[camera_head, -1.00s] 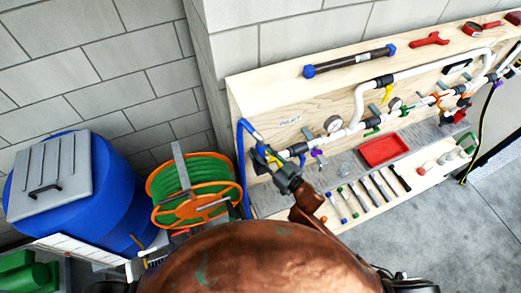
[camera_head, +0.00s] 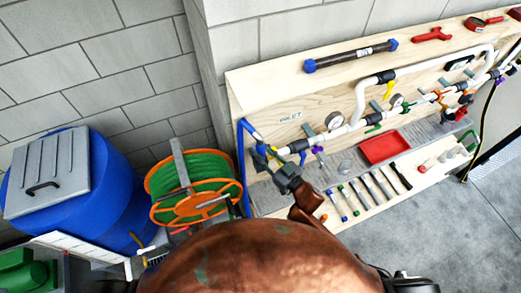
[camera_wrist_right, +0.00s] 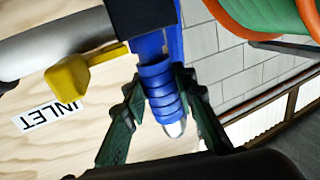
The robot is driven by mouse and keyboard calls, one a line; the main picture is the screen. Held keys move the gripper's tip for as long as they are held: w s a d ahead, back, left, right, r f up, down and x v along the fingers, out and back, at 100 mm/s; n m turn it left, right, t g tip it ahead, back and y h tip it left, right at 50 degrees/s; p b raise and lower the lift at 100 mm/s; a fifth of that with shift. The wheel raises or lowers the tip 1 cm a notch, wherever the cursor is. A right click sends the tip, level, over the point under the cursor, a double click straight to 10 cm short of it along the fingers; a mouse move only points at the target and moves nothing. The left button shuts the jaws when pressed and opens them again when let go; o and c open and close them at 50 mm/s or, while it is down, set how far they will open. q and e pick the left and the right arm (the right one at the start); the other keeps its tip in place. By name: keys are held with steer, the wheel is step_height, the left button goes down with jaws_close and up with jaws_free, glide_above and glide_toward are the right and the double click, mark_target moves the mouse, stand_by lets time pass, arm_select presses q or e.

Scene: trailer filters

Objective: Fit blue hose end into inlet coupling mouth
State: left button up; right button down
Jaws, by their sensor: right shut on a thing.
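The blue hose (camera_head: 243,165) hangs at the left end of the wooden board. Its ribbed blue end with a pale tip shows in the right wrist view (camera_wrist_right: 160,90). My right gripper (camera_head: 264,158) is shut on this hose end, with dark green fingers on both sides of it in the wrist view (camera_wrist_right: 158,108). In the wrist view a black coupling (camera_wrist_right: 140,22) passes close to the blue hose. Its mouth is hidden, so I cannot tell whether they touch. My left gripper is not in view.
A yellow lever (camera_wrist_right: 78,78) sits beside the pipe, near the INLET label (camera_wrist_right: 48,114). A red tray (camera_head: 384,147) and several tools lie below the pipes. A green hose reel (camera_head: 195,186) and a blue barrel (camera_head: 100,205) stand left.

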steer(key=shift+f+b, duration=0.4)
steer(key=shift+f, duration=0.35)
steer(key=c, duration=1.5)
jaws_free()
steer(key=v, duration=1.2)
